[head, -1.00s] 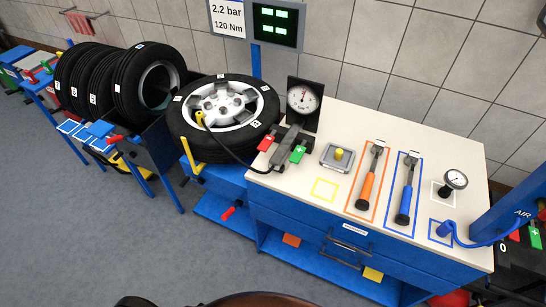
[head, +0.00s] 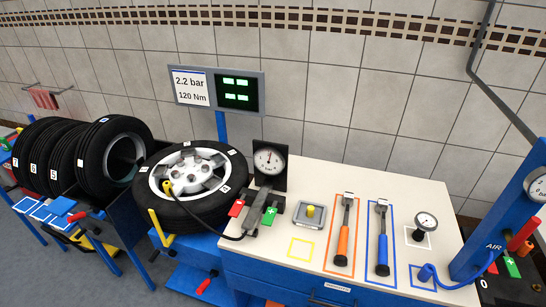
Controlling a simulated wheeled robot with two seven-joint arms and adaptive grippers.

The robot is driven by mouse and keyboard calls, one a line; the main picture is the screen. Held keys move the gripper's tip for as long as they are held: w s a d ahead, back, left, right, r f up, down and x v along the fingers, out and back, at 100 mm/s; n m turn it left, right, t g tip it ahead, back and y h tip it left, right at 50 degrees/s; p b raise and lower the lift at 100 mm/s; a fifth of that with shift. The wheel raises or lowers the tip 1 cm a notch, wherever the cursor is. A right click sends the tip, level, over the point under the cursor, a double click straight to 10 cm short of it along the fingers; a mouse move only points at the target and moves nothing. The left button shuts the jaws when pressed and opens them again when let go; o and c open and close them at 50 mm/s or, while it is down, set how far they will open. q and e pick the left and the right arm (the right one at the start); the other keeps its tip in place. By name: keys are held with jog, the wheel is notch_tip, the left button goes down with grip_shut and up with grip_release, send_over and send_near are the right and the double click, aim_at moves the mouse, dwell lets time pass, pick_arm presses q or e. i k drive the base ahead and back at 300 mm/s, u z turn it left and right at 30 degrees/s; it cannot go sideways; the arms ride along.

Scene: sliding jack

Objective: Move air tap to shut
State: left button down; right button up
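A blue column (head: 503,215) marked AIR stands at the right edge of the head view. A red handle (head: 523,234) sticks out at an upward slant on its right side, and I take it to be the air tap's lever. A green tag (head: 513,267) with a white mark and a red tag (head: 491,268) lie just below it. A dark plate with a 0 (head: 485,284) is below them. The right frame edge cuts this area, so the tap's exact setting cannot be told. Neither of my grippers is in view.
Several tyres stand upright farther left. A pressure dial (head: 538,186) sits on the column.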

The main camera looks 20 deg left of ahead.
aim_at(514, 242)
jog(key=z, duration=1.3)
